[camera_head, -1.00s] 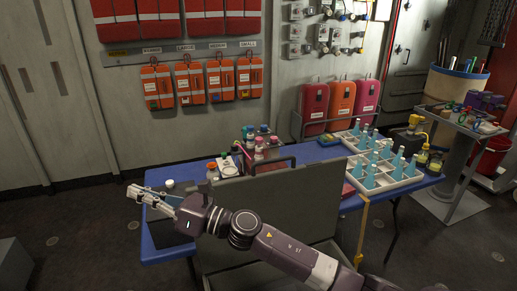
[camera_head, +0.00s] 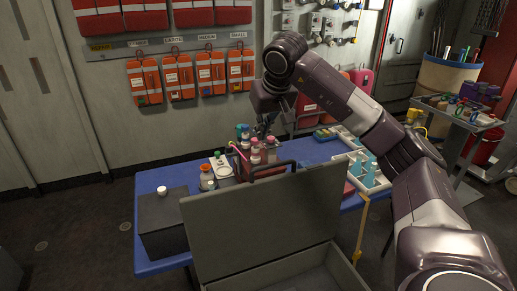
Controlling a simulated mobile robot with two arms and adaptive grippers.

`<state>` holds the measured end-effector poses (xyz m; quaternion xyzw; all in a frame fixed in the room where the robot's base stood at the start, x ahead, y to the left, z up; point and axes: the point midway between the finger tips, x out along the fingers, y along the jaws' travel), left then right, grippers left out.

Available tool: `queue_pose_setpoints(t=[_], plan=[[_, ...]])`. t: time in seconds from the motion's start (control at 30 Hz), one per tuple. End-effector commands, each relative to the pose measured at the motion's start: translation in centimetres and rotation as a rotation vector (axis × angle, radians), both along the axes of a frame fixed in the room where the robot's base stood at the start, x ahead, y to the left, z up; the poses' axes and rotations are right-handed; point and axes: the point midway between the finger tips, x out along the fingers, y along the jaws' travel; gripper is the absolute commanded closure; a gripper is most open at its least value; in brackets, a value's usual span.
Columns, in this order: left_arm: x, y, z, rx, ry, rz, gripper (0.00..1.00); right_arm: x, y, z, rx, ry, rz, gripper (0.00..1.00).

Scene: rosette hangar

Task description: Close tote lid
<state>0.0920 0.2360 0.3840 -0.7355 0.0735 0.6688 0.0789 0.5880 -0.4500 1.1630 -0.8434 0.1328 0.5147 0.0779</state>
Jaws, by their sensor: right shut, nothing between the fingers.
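The grey tote (camera_head: 347,272) stands at the bottom of the head view, in front of the blue table. Its lid (camera_head: 262,222) is open and stands up, leaning near the table edge. Part of the tote's inside shows below the lid, and its near side is cut off by the frame. My right gripper (camera_head: 266,122) is raised above and beyond the lid, pointing down behind the bottles on the table. It is shut and holds nothing, and its fingertips are small and dark. It appears apart from the lid. My left gripper is out of view.
The blue table (camera_head: 158,267) holds a dark box (camera_head: 163,222) at the left, a caddy of bottles (camera_head: 262,156) in the middle and a white divided tray (camera_head: 378,186) with blue cones at the right. Orange pouches hang on the wall behind.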

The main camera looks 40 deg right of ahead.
Motion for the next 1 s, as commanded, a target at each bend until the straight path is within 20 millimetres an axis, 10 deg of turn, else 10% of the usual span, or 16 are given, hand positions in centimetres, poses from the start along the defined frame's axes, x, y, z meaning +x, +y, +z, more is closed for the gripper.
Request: queue_pose_setpoints(t=[0.5, 1.0], plan=[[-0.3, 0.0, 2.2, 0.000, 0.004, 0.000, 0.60, 4.2, -1.1, -8.9, 0.006, 0.006, 0.001, 1.00], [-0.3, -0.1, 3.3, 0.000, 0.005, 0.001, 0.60, 0.4, 0.1, -9.2, 0.006, 0.000, 0.003, 1.00]])
